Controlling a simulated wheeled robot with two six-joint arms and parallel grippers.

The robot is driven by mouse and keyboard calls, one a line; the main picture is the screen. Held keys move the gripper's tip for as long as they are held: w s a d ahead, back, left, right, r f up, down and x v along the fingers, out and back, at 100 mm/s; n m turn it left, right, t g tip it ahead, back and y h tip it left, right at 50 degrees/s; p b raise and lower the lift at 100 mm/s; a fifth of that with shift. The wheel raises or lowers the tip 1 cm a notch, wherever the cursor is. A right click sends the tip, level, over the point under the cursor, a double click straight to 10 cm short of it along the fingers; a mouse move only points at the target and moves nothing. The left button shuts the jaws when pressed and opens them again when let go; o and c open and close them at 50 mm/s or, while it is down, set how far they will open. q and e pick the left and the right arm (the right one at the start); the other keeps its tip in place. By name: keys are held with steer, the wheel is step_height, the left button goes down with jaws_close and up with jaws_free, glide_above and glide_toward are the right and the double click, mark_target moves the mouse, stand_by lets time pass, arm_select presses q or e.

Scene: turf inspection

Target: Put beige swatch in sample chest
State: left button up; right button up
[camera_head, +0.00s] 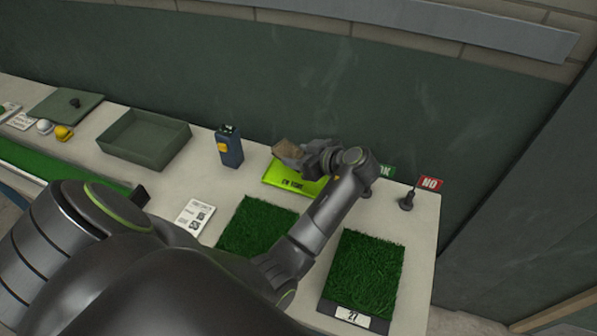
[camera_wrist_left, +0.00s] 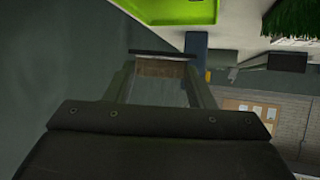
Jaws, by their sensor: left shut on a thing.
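The beige swatch (camera_head: 287,149) is a small tan-brown piece held in the air over the back of the lime-green item. My left gripper (camera_head: 301,156) is shut on it; the jaws hide part of the swatch. In the left wrist view the swatch (camera_wrist_left: 161,69) shows as a tan strip between the two fingers. An open grey-green box (camera_head: 140,155), which looks like the sample chest, stands on the bench to the left, apart from the gripper. Its visible inside looks empty. My right gripper is not in view.
A blue device (camera_head: 229,150) stands between the box and the lime-green item (camera_head: 288,180). Turf squares (camera_head: 365,270) lie at the front. A printed card (camera_head: 194,217) lies left of them. A red NO sign (camera_head: 430,183) stands at the right edge. A wall rises behind.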

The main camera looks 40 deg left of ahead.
mark_target(300, 180)
arm_select(q)
steer(key=shift+f+p, duration=0.45)
steer(key=shift+f, duration=2.75)
steer(key=shift+f, duration=0.2)
steer(key=o, duration=0.9)
steer(key=shift+r, duration=0.1)
